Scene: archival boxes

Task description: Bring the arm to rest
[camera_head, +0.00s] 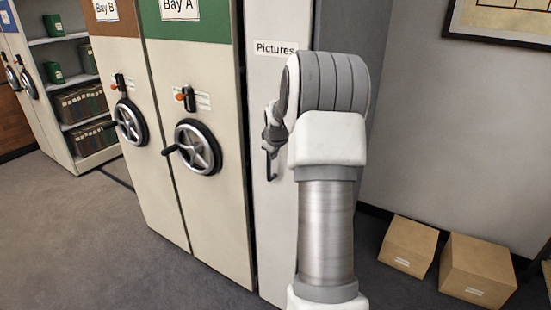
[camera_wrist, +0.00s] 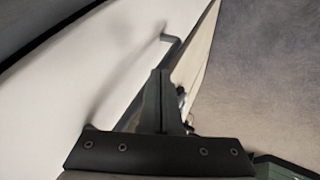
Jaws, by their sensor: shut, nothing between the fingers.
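My gripper (camera_wrist: 161,80) shows in the wrist view with its dark fingers together and nothing between them. Behind the fingers is the bar handle (camera_wrist: 171,39) of a pale panel; the fingers hide part of it. I cannot tell whether they touch it. In the head view my arm rises in front of the narrow cabinet labelled "Pictures" (camera_head: 270,220), bent over at the top. Part of my wrist and gripper (camera_head: 272,130) shows left of the arm, by the cabinet's dark handle (camera_head: 269,166); the rest is hidden.
Bay A (camera_head: 205,215) and Bay B (camera_head: 140,165) stand left, with handwheels (camera_head: 198,147) sticking out. Open shelves (camera_head: 70,42) are farther left. Two cardboard boxes (camera_head: 408,246) (camera_head: 478,270) sit on the floor at right by the wall. Carpet (camera_head: 80,245) at front left is clear.

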